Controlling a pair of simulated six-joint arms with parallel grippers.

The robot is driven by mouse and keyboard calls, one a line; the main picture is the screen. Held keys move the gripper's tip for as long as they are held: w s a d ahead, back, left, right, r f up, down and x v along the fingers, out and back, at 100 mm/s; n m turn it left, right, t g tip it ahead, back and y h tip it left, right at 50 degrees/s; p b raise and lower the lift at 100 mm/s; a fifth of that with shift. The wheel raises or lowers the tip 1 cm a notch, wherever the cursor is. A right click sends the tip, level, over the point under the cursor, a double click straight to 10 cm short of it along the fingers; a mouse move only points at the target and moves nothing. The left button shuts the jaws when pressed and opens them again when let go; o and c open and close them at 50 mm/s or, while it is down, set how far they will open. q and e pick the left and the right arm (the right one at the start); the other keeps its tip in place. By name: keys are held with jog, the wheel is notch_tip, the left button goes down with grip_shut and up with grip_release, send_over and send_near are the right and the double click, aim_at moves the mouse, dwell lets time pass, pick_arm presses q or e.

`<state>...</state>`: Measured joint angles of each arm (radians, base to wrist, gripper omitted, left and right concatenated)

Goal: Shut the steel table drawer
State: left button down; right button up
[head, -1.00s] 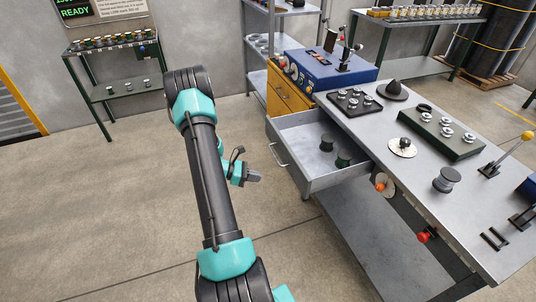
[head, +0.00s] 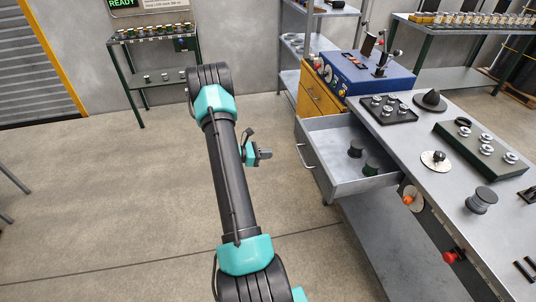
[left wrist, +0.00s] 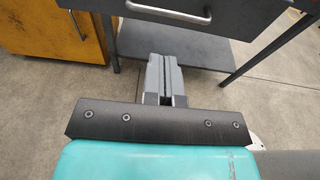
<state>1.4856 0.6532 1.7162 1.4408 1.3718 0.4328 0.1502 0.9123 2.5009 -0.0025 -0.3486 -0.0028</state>
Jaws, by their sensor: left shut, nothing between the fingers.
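The steel table drawer (head: 333,178) is pulled out from the left side of the steel table (head: 425,152). Two dark spools (head: 363,157) stand inside it. Its bar handle (head: 305,157) is on the front face, and the handle also shows at the top of the left wrist view (left wrist: 168,12). My left gripper (head: 266,154) is shut and empty, to the left of the drawer front and apart from it. In the left wrist view its closed fingers (left wrist: 164,75) point toward the drawer front, below the handle. My right gripper is not in view.
A yellow cabinet (head: 318,100) stands behind the drawer, by the blue control box (head: 366,74). An orange knob (head: 407,199) and a red knob (head: 450,257) stick out from the table's near side. The floor left of the drawer is clear.

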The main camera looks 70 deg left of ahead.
pick_arm(q)
jog(key=x, duration=1.1)
jog(key=shift+w, duration=0.35)
